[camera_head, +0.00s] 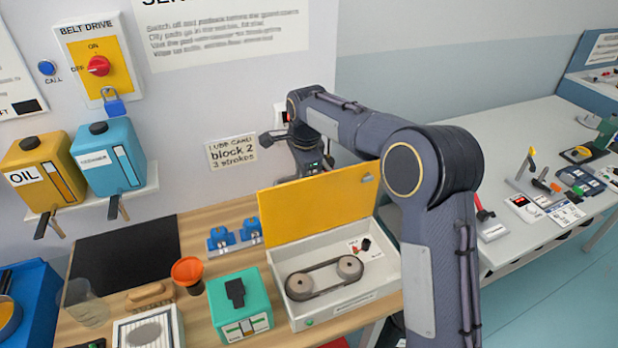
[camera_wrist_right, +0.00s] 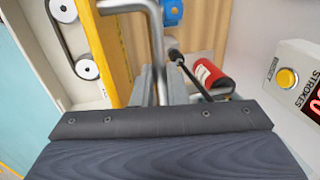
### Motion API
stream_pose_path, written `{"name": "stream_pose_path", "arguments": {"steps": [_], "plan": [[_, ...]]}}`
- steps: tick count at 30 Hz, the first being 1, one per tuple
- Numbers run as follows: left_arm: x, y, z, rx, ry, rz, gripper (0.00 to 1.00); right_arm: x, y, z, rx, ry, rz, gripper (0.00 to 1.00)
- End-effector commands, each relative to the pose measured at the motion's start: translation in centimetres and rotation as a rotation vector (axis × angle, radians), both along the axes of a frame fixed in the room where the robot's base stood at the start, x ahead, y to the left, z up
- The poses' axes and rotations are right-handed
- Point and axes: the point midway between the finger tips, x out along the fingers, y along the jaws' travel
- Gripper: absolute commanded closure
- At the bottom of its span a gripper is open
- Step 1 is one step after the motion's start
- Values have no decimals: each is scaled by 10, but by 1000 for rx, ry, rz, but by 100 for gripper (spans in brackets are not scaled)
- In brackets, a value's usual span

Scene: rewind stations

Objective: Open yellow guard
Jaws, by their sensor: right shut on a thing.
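The yellow guard (camera_head: 318,213) stands raised along the back of a white box (camera_head: 370,288), leaving the box open at the top. Inside, a dark belt (camera_head: 322,279) runs round two light pulleys. The guard's edge (camera_wrist_right: 113,50) also shows in the right wrist view, with a bent grey metal handle (camera_wrist_right: 157,38) beside it. My right gripper (camera_wrist_right: 160,85) is shut on this handle. In the head view the right gripper (camera_head: 314,165) is behind the guard's top edge, its fingertips partly hidden. My left gripper is in neither view.
A teal box (camera_head: 240,305), an orange funnel (camera_head: 187,272) and blue blocks (camera_head: 235,235) stand left of the white box. A red can (camera_wrist_right: 212,77) and a box with a yellow button (camera_wrist_right: 287,79) are near my right gripper. A blue padlock (camera_head: 114,103) hangs at the belt-drive switch.

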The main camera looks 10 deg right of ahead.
Motion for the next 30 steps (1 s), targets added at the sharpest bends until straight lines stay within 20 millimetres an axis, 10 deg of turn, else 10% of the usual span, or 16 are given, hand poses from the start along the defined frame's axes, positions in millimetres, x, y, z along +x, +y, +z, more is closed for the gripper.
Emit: {"name": "stream_pose_path", "arguments": {"steps": [26,30], "plan": [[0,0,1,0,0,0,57,32,4,-12,-2,6,1,100],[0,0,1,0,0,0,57,32,4,-11,-2,5,1,73]]}}
